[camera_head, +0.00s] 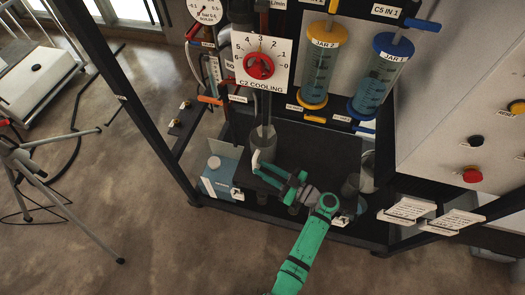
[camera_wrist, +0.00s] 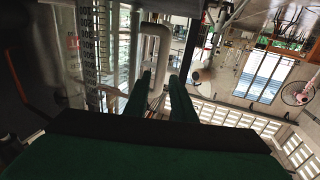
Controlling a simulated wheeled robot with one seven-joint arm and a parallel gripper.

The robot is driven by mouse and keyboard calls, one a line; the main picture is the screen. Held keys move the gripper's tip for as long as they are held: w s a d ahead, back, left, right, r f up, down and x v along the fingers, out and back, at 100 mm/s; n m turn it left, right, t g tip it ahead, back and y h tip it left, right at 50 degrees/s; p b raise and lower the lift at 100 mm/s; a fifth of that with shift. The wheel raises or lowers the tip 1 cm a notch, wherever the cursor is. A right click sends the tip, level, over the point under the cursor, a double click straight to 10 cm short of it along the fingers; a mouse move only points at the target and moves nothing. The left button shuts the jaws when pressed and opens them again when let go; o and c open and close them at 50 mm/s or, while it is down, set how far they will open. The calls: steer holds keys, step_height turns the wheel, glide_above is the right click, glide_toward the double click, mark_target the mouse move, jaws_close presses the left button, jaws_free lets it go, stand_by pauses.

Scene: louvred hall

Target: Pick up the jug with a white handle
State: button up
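The jug (camera_head: 264,137) is a grey cylinder on the dark shelf (camera_head: 315,150) of the rack, under the C2 COOLING panel. Its white handle (camera_head: 256,161) faces the front and my gripper (camera_head: 262,172). In the wrist view the pale handle (camera_wrist: 157,50) is a bent tube that comes down between the two green fingertips of my gripper (camera_wrist: 160,78). The fingers stand apart by about the handle's width. I cannot tell whether they press on it.
A blue-grey canister (camera_head: 219,178) stands low at the left of the shelf. Dark cylinders and a grey vessel (camera_head: 367,172) stand at the right. The yellow-topped JAR 2 (camera_head: 318,70) and blue-topped JAR 1 (camera_head: 376,85) hang above. A dark post (camera_head: 130,100) bounds the left.

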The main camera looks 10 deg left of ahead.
steer(key=x, duration=0.8)
steer(key=shift+a, duration=0.2)
steer(key=shift+d, duration=0.1)
jaws_close()
